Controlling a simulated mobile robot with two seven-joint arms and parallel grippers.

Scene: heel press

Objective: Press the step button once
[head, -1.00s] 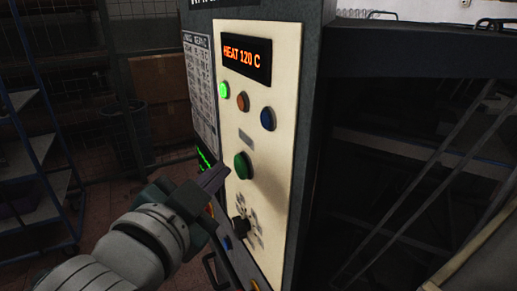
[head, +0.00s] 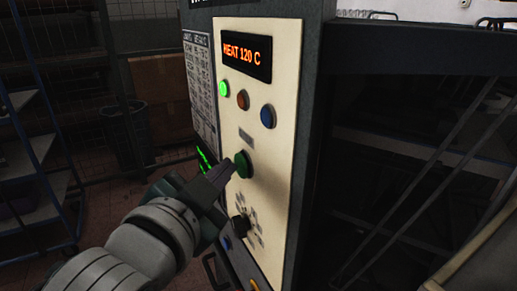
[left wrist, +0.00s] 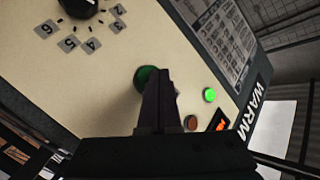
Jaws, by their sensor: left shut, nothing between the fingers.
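The step button appears to be the larger green button (head: 243,164) in the middle of the cream control panel (head: 280,185). It also shows in the left wrist view (left wrist: 146,76), partly hidden behind my fingers. My left gripper (head: 229,166) is shut and empty, its tips at the left edge of the button in the head view. I cannot tell whether the tips touch it. The display (head: 247,57) above reads "HEAT 120 C". My right gripper is out of view.
A lit green lamp (head: 224,89), an orange lamp (head: 243,100) and a blue one (head: 267,118) sit above the button. A black rotary knob (head: 240,227) with numbered marks sits below it. A blue shelf rack (head: 30,165) stands at the left.

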